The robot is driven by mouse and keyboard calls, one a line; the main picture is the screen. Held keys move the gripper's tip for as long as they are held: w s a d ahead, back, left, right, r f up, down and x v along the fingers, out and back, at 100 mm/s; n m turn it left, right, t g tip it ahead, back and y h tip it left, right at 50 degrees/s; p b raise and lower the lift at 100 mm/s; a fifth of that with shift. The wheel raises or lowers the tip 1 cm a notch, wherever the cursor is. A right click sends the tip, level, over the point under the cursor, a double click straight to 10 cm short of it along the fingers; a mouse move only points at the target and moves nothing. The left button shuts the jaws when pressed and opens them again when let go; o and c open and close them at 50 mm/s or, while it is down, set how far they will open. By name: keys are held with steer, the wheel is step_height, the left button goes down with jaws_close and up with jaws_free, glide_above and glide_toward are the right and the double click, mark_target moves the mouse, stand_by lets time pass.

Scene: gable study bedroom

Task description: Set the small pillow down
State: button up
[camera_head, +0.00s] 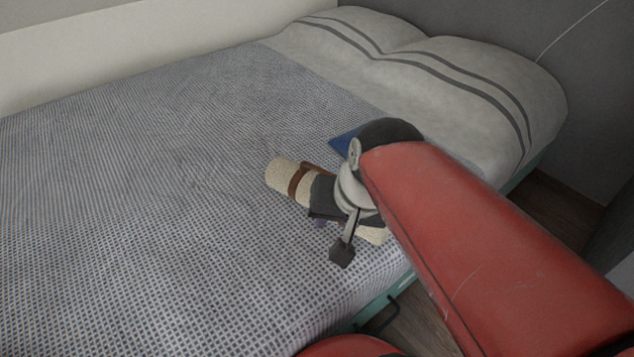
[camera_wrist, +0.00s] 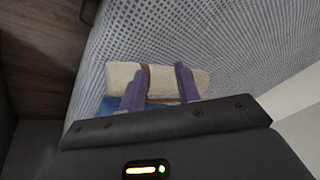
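A cream cylindrical roll with brown straps (camera_head: 280,174), which I take for the small pillow, lies on the bed's checked cover, near its front edge. It also shows in the wrist view (camera_wrist: 119,75). My gripper (camera_head: 331,225) is over the roll and hides its middle in the head view. In the wrist view my two purple fingers (camera_wrist: 160,72) stand apart along the roll's length. The roll extends past both fingers, so they are not closed around it. Whether they touch it I cannot tell.
A flat blue thing (camera_head: 344,141) lies just behind the roll, partly hidden by my arm. Large striped pillows (camera_head: 440,75) fill the head of the bed. The checked cover (camera_head: 150,180) is clear to the left. The bed's edge and wooden floor (camera_head: 420,325) are close at front right.

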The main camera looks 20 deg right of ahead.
steer(key=s+n, duration=0.1)
steer(key=n, duration=0.1)
steer(key=s+n+t, duration=0.1)
steer(key=s+n, duration=0.1)
steer(key=shift+a+r+h, duration=0.1)
steer(key=shift+a+h, duration=0.05)
steer(key=shift+h, duration=0.25)
